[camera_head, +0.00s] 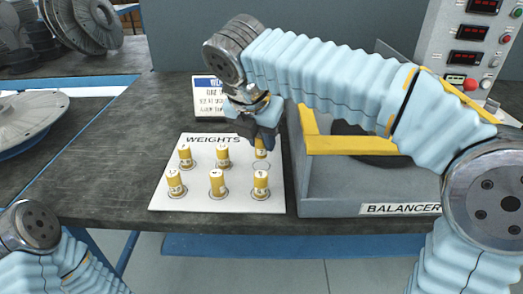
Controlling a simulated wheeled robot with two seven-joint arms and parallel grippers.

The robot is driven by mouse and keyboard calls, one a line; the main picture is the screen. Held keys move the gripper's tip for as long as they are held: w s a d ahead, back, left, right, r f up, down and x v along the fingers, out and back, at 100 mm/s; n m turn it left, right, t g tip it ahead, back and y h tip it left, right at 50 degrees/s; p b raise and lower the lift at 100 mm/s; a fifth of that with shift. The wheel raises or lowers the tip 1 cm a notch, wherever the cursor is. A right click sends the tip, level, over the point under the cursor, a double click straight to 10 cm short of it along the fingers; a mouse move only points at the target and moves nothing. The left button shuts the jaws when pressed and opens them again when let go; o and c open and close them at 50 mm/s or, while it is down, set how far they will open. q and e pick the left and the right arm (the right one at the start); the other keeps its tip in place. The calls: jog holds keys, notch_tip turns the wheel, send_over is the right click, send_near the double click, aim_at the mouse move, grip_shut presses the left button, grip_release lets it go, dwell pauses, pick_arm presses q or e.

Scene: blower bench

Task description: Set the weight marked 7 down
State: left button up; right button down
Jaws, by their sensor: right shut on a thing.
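My right gripper (262,136) is shut on a small yellow weight (261,149) with a dark mark that looks like 7. The weight is upright, just above or at an outlined circle (261,165) at the right of the back row of the white weights board (208,203). I cannot tell whether it touches the board. The gripper covers its top. Other yellow weights stand on the board: two in the back row (222,156) and three in the front row (217,183). My left gripper is out of view; only part of my left arm shows.
The grey balancer (330,195) with a yellow bracket (350,145) stands right of the board. A small sign (207,95) stands behind the board. A control panel (468,45) is at the back right. The dark bench (110,165) is clear left of the board.

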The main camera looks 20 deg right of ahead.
jog(key=shift+f, duration=1.35)
jog(key=shift+f, duration=0.1)
jog(key=c, duration=0.9)
grip_release()
jog(key=p+v, duration=0.1)
jog(key=v, duration=1.1)
